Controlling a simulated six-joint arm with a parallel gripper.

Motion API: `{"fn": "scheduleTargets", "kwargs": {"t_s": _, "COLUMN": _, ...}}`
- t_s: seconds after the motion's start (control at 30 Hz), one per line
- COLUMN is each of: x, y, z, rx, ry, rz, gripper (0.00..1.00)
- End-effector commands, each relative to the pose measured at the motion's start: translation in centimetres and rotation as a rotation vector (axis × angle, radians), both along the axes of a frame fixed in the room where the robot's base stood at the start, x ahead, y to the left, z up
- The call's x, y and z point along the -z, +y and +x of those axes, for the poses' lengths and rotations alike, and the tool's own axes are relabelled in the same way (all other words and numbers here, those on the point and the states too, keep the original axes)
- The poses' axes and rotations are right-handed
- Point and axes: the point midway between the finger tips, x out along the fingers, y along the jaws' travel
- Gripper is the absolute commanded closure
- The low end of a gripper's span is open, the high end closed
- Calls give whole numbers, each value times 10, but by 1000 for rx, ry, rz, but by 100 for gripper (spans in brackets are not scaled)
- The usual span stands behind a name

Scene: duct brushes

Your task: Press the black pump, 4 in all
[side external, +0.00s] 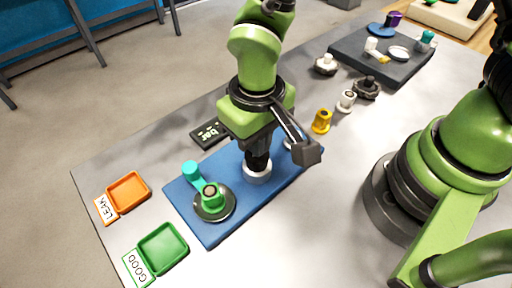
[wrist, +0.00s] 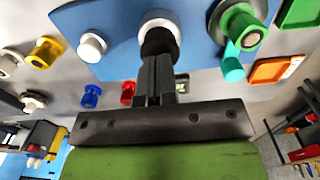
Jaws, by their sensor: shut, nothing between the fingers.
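The black pump (side external: 258,163) stands upright in a white round base (side external: 257,175) on the blue board (side external: 210,232). In the wrist view its black top (wrist: 158,42) shows just beyond my fingertips, with the white base (wrist: 160,22) around it. My gripper (side external: 259,150) is shut and empty, pointing down right over the pump. The fingertips (wrist: 155,58) meet the black top in the picture; I cannot tell whether they touch or press it. My fingers hide part of the pump's top.
A green knob (side external: 212,194) on a dark disc with a teal arm sits left on the board. A white knob (wrist: 92,47) is on the other side. A "bar" display (side external: 208,133) lies behind. Orange (side external: 129,192) and green (side external: 163,248) trays stand left; yellow part (side external: 321,121) right.

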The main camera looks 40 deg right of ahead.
Motion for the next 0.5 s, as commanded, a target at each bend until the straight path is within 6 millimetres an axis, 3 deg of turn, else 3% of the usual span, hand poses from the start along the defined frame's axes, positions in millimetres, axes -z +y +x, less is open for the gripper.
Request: {"fn": "scheduleTargets", "kwargs": {"t_s": 0.5, "x": 22, "y": 0, "z": 0, "rx": 0, "ry": 1, "rz": -1, "gripper": 100}}
